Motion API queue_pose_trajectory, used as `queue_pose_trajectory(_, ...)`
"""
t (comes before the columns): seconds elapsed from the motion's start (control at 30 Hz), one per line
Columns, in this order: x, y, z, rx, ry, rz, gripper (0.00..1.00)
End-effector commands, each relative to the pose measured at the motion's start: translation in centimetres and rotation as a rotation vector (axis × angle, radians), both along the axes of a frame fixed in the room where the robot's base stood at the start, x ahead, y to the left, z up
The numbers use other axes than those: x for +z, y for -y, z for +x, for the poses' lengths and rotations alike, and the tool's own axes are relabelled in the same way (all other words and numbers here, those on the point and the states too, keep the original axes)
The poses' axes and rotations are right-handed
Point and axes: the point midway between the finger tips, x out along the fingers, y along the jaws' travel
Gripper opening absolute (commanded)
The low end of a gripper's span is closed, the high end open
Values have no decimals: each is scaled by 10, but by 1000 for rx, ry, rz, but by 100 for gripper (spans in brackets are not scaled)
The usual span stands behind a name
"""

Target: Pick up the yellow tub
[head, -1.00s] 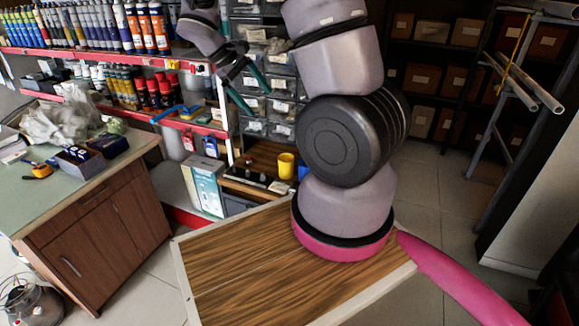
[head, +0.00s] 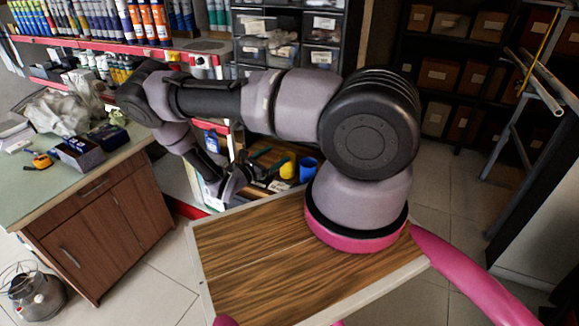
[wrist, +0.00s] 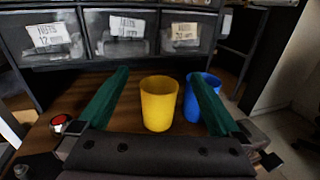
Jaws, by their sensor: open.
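The yellow tub (wrist: 158,103) stands upright on a wooden surface. In the wrist view it lies between the two green fingers of my gripper (wrist: 165,95), nearer the right one, with a gap to the left finger. My gripper is open and holds nothing. In the head view the yellow tub (head: 287,171) shows small, just right of the green fingers of my gripper (head: 262,162). I cannot tell whether a finger touches the tub.
A blue tub (wrist: 200,97) stands close behind and right of the yellow one, partly behind the right finger. Labelled drawers (wrist: 120,33) rise behind. A red-topped item (wrist: 60,122) lies left of the left finger.

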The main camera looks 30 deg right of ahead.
Motion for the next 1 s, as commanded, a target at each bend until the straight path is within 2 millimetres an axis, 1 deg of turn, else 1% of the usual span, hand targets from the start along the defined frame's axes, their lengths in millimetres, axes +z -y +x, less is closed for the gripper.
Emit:
queue_pose_trajectory(0.17, -27, 1, -1, 12, -10, -10, 100)
queue_pose_trajectory(0.3, -58, 1, -1, 11, -8, -9, 100)
queue_pose_trajectory(0.43, -84, 1, -1, 10, -8, -8, 100)
queue_pose_trajectory(0.47, -85, 4, 1, 9, -6, -8, 100)
queue_pose_trajectory(0.5, -83, 11, 4, 6, -6, -9, 100)
queue_pose_trajectory(0.6, -83, 20, 7, 8, -7, -9, 100)
queue_pose_trajectory(0.83, -82, 32, 13, 8, -6, -8, 100)
queue_pose_trajectory(1.0, -82, 55, 22, 6, -6, -8, 100)
